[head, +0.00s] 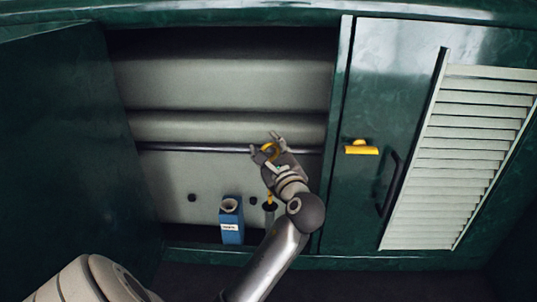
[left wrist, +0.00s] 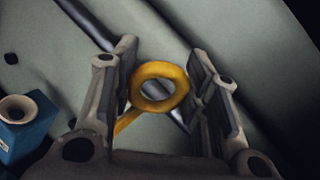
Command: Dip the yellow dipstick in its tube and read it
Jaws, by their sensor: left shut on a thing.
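The yellow dipstick's ring handle (head: 271,151) is between the fingers of my left gripper (head: 264,143), inside the open cabinet. In the left wrist view the ring (left wrist: 160,86) sits between both fingers, with a yellow strip running down to the left from it. My left gripper is shut on the ring. Below the wrist in the head view, a small yellow piece shows just above a dark tube mouth (head: 270,207). My wrist hides what lies between the ring and this piece, so I cannot tell whether the dipstick is in the tube. My right gripper is not in view.
A blue container (head: 231,226) with a round pale mouth stands left of the tube. A dark horizontal rail (head: 190,148) crosses the cabinet. At the right is a green panel with a yellow latch (head: 361,148), a dark handle (head: 389,184) and louvres (head: 465,150). An open green door (head: 65,150) is at left.

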